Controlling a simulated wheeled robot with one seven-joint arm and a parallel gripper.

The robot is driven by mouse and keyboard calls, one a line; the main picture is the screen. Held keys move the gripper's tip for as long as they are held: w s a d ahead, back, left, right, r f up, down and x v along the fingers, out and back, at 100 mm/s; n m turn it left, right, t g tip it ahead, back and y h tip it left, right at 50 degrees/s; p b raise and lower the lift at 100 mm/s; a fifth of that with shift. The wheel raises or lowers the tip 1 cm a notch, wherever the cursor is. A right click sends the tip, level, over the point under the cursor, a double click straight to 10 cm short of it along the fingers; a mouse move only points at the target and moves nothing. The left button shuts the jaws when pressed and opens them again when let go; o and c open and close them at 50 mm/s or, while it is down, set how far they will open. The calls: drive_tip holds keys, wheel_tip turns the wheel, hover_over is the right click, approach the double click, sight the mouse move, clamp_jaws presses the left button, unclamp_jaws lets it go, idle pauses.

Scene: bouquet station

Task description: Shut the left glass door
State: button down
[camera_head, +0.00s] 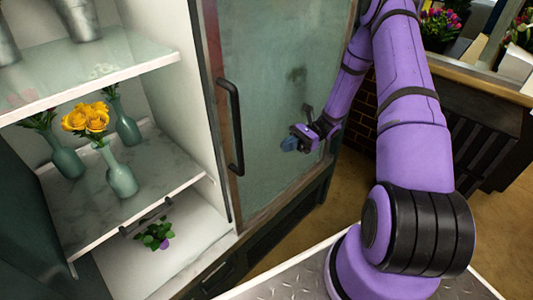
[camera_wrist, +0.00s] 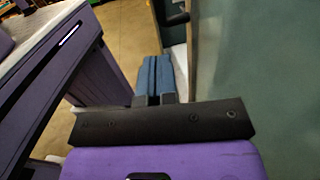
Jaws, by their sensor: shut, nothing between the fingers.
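A glass door (camera_head: 275,75) with a wooden edge strip and a dark frame stands at the right part of the cabinet. Its black bar handle (camera_head: 232,125) is near its left edge. The left part of the cabinet is open. I cannot tell whether a second door lies behind this panel. My gripper (camera_head: 289,144) is in front of the glass, right of the handle and apart from it. In the wrist view, its blue fingers (camera_wrist: 155,78) are together and empty, with the greenish glass (camera_wrist: 265,60) along the right side.
Shelves inside the cabinet hold green vases, one with yellow roses (camera_head: 86,118), and grey metal containers (camera_head: 80,18) above. A small plant (camera_head: 154,235) is at the bottom. A counter with flowers (camera_head: 440,25) stands at the right; brown floor (camera_head: 352,190) is clear between.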

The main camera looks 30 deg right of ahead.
drive_tip(key=s+a, duration=0.1)
drive_tip(key=a, duration=1.2)
drive_tip(key=shift+s+a, duration=0.25)
drive_tip(key=shift+s, duration=0.05)
drive_tip(key=shift+a, duration=0.1)
